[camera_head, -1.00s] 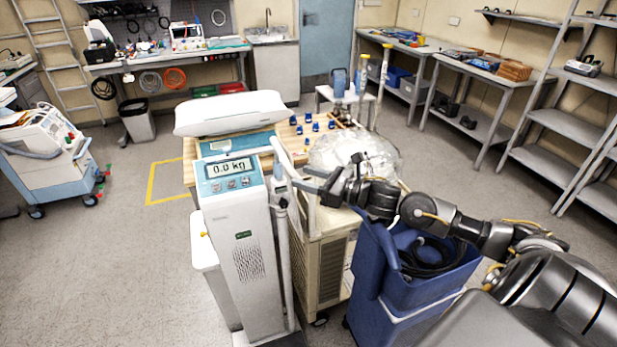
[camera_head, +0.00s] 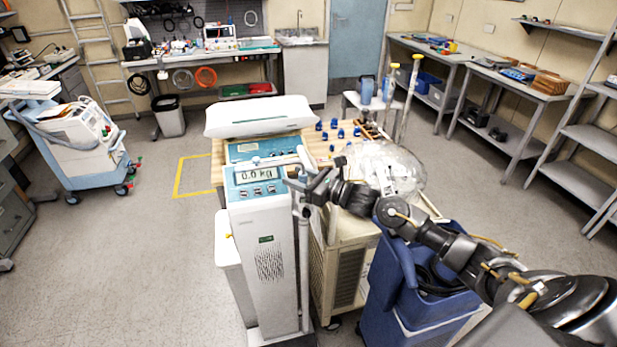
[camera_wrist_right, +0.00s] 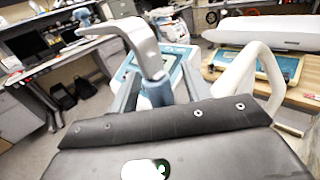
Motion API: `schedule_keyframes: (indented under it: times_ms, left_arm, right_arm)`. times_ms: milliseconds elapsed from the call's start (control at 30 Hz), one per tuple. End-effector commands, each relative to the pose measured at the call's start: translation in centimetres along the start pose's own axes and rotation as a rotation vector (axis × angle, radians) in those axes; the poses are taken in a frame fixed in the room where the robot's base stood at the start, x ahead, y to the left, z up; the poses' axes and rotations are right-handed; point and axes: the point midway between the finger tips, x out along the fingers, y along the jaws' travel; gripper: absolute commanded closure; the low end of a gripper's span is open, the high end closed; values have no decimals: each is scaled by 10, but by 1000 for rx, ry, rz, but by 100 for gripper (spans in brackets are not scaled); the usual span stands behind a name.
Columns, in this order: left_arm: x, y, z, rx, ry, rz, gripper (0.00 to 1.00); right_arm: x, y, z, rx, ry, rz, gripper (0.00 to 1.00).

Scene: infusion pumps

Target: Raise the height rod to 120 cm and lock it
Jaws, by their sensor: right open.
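The scale (camera_head: 262,225) is a white column with a teal display panel reading 0.0 kg. The height rod (camera_head: 304,225) is a slim grey-white upright along the column's right side. My right gripper (camera_head: 302,184) is at the upper part of this rod, just right of the display. In the right wrist view, a grey bent arm (camera_wrist_right: 137,38) ends in a blue-grey piece (camera_wrist_right: 157,92) between my open fingers. I cannot tell whether the fingers touch it. The rod's height marks and lock are not readable. My left gripper is not in view.
A white curved tube (camera_wrist_right: 262,62) stands close to the right of my gripper. The floor at left is open.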

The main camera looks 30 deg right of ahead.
Motion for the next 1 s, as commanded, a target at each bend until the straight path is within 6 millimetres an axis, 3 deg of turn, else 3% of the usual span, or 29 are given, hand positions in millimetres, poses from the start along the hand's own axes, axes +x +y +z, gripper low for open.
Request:
schedule_keyframes:
  times_ms: [333, 700, 1000]
  left_arm:
    - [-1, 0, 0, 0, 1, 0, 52]
    - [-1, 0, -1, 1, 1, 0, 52]
    - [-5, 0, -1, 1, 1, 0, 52]
  right_arm:
    - [4, 0, 0, 0, 0, 1, 52]
    - [4, 0, 0, 0, 0, 1, 100]
    - [4, 0, 7, 0, -1, 1, 100]
